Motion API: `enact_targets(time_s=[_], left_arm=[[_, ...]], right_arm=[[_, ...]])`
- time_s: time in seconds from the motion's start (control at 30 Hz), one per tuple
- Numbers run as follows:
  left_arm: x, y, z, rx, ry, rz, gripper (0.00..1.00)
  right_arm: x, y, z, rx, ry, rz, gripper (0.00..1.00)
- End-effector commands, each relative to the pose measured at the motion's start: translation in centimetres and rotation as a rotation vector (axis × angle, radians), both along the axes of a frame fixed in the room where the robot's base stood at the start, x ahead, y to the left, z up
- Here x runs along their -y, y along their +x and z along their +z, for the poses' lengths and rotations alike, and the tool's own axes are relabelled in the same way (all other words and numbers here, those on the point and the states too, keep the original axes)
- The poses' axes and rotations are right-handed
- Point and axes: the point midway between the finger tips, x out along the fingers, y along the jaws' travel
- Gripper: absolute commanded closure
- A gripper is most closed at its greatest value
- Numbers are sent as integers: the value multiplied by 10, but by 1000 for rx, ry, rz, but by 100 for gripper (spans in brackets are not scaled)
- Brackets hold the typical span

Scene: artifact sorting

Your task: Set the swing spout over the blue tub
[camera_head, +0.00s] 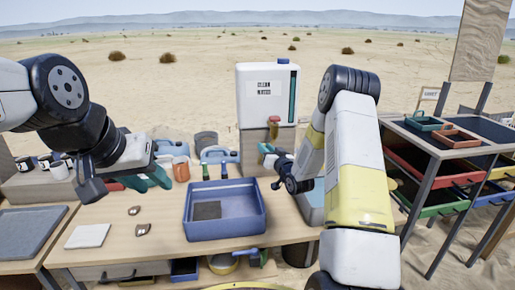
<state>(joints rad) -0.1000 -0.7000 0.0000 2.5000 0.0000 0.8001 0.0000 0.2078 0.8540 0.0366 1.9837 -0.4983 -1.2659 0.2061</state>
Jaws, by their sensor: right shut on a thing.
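The white water tank (267,92) stands on a block behind the table, with a small reddish-brown swing spout (273,128) low on its front. The blue tub (225,228) sits on the table, in front of the tank and a little left of it. A dark grey square lies in the tub. My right gripper (265,150) is shut at the spout, just below its visible part; the contact is too small to see clearly. My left gripper (150,183) hangs over the table left of the tub; its finger gap is unclear.
A lighter blue container (313,212) is partly hidden behind my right arm. Bottles and jugs (181,168) stand along the table's back. A white tile (88,236) and small pieces (142,230) lie at left. A rack with coloured drawers (440,165) stands at right.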

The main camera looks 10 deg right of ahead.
Motion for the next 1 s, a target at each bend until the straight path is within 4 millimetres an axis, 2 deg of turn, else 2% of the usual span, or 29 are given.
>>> enact_targets(time_s=[0.17,0.4,0.6,0.8,1.0], left_arm=[[0,0,0,0,0,0,64],[0,0,0,0,0,0,64],[0,0,0,0,0,0,64],[0,0,0,0,0,0,64],[0,0,0,0,0,0,64]], right_arm=[[23,-13,7,-62,252,82,100],[59,-55,5,-313,747,254,100],[78,-90,0,-541,1048,333,100],[83,-104,-4,-649,1164,352,100],[68,-89,-4,-656,1169,357,100]])
